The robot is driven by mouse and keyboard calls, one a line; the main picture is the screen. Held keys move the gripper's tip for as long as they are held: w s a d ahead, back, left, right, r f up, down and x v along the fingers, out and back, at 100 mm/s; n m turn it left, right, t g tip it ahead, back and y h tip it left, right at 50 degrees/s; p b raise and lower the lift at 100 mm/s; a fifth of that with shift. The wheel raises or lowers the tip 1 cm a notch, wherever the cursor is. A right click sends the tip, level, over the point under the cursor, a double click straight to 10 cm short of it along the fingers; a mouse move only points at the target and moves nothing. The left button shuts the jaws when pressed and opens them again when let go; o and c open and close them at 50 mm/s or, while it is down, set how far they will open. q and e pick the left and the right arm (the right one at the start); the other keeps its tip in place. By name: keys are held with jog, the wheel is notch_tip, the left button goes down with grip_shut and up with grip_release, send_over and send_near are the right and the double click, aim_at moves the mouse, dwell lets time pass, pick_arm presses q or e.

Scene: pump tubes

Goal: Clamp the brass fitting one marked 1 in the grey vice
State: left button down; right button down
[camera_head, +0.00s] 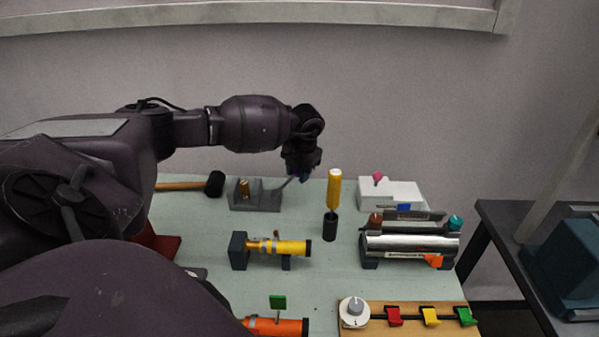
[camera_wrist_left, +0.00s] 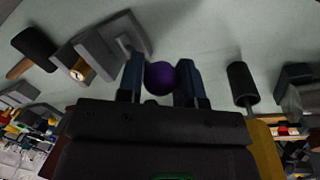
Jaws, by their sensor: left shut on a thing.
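The grey vice (camera_head: 268,206) stands near the back of the pale green table. The brass fitting (camera_head: 244,188) stands upright in it, at the left part of its jaws. In the left wrist view the vice (camera_wrist_left: 105,45) is at the upper left, with the brass fitting (camera_wrist_left: 78,72) at its end; I cannot read a mark on it. A thin grey lever (camera_head: 285,184) rises from the vice's right side. My left gripper (camera_head: 303,176) is at its upper end, shut on a purple ball knob (camera_wrist_left: 160,78). My right gripper is not in view.
A black-headed mallet (camera_head: 215,184) lies left of the vice. A yellow cylinder (camera_head: 285,248) rests on a stand in front. A white box (camera_head: 392,193) and a silver cylinder (camera_head: 410,244) are farther right.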

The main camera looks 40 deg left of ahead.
pick_arm(q)
jog(key=shift+s+a+r+t+h+p, duration=0.4)
jog(key=shift+s+a+r+t+h, duration=0.25)
jog(key=shift+s+a+t+h, duration=0.3)
jog(key=s+a+t+h, duration=0.1)
jog(key=a+r+t+h, duration=0.1)
jog(key=shift+s+a+h, duration=0.1)
jog(key=shift+s+h, duration=0.25)
jog(key=shift+s, duration=0.05)
jog(key=shift+s+a+t+h, duration=0.3)
jog(key=shift+a+t+h, duration=0.05)
jog(key=shift+h, duration=0.15)
jog(key=shift+a, duration=0.1)
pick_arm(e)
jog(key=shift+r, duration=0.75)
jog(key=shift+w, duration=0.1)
pick_arm(q)
jog(key=c, duration=0.9)
grip_release()
jog(key=shift+c, duration=0.2)
jog(key=shift+o, duration=0.8)
jog(key=shift+r, duration=0.1)
jog(key=v, duration=1)
jog(key=shift+s+a+r+p, duration=0.2)
jog(key=shift+s+r+p, duration=0.1)
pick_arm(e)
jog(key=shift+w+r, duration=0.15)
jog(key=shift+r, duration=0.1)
